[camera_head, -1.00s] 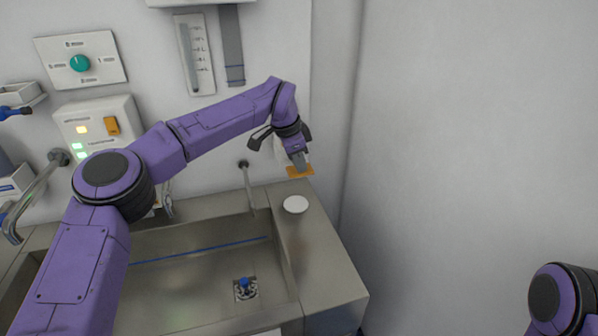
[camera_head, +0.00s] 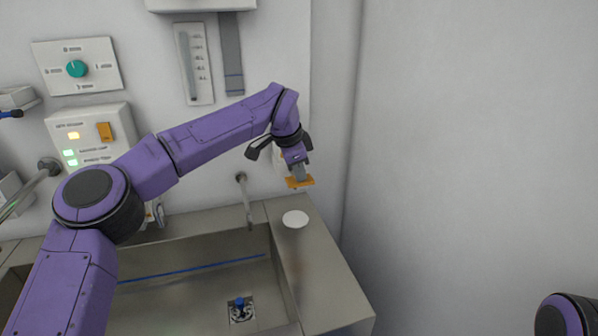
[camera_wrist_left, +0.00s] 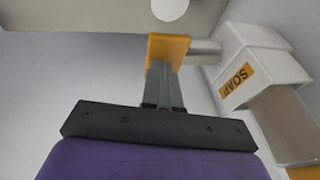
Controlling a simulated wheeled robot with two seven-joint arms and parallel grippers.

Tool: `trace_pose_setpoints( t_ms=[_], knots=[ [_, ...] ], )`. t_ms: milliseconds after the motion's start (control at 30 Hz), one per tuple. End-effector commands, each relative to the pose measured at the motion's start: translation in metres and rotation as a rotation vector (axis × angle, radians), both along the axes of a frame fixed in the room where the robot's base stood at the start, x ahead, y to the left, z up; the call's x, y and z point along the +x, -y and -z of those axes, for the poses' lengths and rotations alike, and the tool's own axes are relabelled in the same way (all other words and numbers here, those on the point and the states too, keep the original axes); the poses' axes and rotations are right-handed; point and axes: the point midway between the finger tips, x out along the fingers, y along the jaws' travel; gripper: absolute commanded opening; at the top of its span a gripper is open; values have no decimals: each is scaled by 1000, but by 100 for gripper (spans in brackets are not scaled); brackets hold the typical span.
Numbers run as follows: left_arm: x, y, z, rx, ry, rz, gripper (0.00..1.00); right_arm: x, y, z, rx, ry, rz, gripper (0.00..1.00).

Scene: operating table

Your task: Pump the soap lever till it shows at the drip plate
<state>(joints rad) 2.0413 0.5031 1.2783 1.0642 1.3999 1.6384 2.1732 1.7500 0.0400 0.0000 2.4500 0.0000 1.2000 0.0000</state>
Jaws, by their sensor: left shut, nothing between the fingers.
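The white soap dispenser (camera_wrist_left: 255,65) with its orange SOAP label shows in the left wrist view, on the wall. Its orange lever paddle (camera_wrist_left: 164,47) sticks out on a metal arm; it also shows in the head view (camera_head: 301,183). My left gripper (camera_head: 299,176) is shut and empty, its fingertips at the paddle; contact is hard to confirm. In the head view it mostly hides the dispenser. The drip plate, a round white disc (camera_head: 295,219), lies on the counter below and looks plain white. My right gripper is out of view.
A steel sink basin (camera_head: 190,284) with a tap (camera_head: 245,200) lies left of the plate. Control panels (camera_head: 92,135) are on the wall behind my left arm. A bare wall (camera_head: 470,150) stands at right.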

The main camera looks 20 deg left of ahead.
Motion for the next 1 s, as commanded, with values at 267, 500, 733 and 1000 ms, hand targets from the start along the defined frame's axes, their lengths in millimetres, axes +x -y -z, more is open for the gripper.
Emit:
trace_pose_setpoints(
  t_ms=[267, 500, 733, 1000],
  knots=[
    [0, 0, -10, 0, 1, -1, 0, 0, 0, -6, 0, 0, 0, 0],
    [-4, -7, -57, 1, 4, -8, 0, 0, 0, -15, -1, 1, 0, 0],
    [-14, -18, -110, 0, 3, -7, 0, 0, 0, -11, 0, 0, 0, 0],
    [-19, -25, -136, 0, 1, -5, 0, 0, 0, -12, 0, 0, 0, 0]
  ],
)
